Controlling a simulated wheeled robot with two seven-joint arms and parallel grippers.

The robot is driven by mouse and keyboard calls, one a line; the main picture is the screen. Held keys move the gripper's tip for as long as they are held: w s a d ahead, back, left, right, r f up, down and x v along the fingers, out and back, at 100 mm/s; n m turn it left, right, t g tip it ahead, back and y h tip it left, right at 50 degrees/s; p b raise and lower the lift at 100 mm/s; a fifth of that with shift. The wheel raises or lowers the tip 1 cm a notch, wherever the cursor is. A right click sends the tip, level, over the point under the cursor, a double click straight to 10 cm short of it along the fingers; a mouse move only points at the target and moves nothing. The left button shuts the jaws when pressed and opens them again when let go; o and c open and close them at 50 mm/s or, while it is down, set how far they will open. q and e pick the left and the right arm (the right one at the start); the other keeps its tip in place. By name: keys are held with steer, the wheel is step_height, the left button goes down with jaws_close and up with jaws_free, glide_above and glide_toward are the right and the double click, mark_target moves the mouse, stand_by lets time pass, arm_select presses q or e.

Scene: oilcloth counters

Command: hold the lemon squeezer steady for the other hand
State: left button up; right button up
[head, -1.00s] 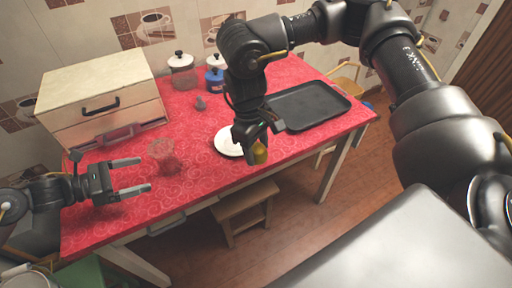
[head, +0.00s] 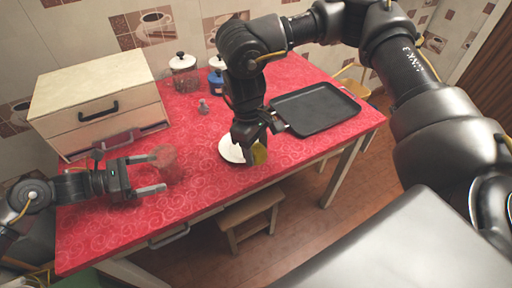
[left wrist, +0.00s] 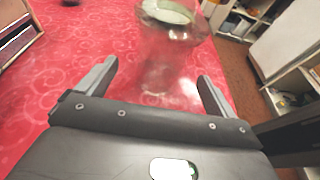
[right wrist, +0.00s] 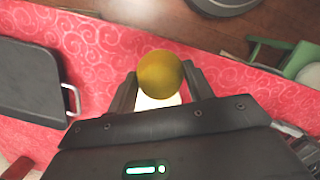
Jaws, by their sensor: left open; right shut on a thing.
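The lemon squeezer, a clear glass piece (head: 166,165), stands on the red cloth at the left of the counter. In the left wrist view it shows as a see-through body with a wide rim (left wrist: 172,12) at the top. My left gripper (head: 160,173) is open, its fingertips close to the squeezer on either side of its near part; I cannot tell whether they touch it. My right gripper (right wrist: 160,88) is shut on a yellow lemon (right wrist: 160,73), held low by the front of the counter; it also shows in the head view (head: 260,154).
A white plate (head: 229,149) lies just behind the lemon. A black tray (head: 315,107) is to the right. A wooden drawer box (head: 95,95) stands at the back left, with lidded jars (head: 184,75) beside it. A stool (head: 250,212) is below the front edge.

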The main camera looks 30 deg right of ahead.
mark_target(162, 172)
arm_select(q)
steer(key=b+x, duration=0.3)
steer(key=shift+f, duration=0.3)
arm_select(e)
step_height(162, 172, down, 3)
steer(key=shift+f, duration=0.1)
arm_select(q)
steer(key=shift+d+b, duration=0.4)
steer(key=shift+b, duration=0.05)
arm_select(e)
steer(key=shift+f, duration=0.2)
arm_select(q)
steer(key=shift+d+r, duration=0.1)
steer(key=shift+r, duration=0.05)
